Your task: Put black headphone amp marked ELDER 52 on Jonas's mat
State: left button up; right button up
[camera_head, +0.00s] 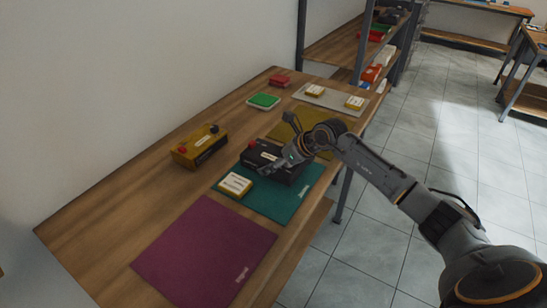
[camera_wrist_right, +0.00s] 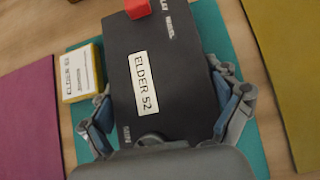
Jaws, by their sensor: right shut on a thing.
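The black headphone amp (camera_head: 262,157) has a red knob or part and a white label. In the right wrist view the label on the amp (camera_wrist_right: 146,85) reads ELDER 52. My right gripper (camera_head: 288,156) is shut on the amp, with a finger on each side of it in the wrist view. The amp is over the teal mat (camera_head: 282,207); I cannot tell whether it touches it. Small writing on the teal and purple (camera_head: 205,250) mats is too small to read, so I cannot tell which is Jonas's. My left gripper is not in view.
A yellow box with a white label (camera_head: 235,184) lies on the teal mat, just left of the amp. A mustard-yellow device (camera_head: 199,147) stands near the wall. Beyond are an ochre mat (camera_head: 345,147), a grey mat (camera_head: 330,98) with white-labelled boxes, and green and red items. The purple mat is bare.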

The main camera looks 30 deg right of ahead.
jog(key=shift+w, duration=0.1)
jog(key=o, duration=1.6)
jog(key=shift+f, duration=0.2)
jog(key=shift+c, duration=0.2)
jog(key=b+v, duration=0.3)
jog(key=v, duration=0.8)
jog(key=shift+s+d+r, duration=0.15)
jog(key=shift+s+r, duration=0.3)
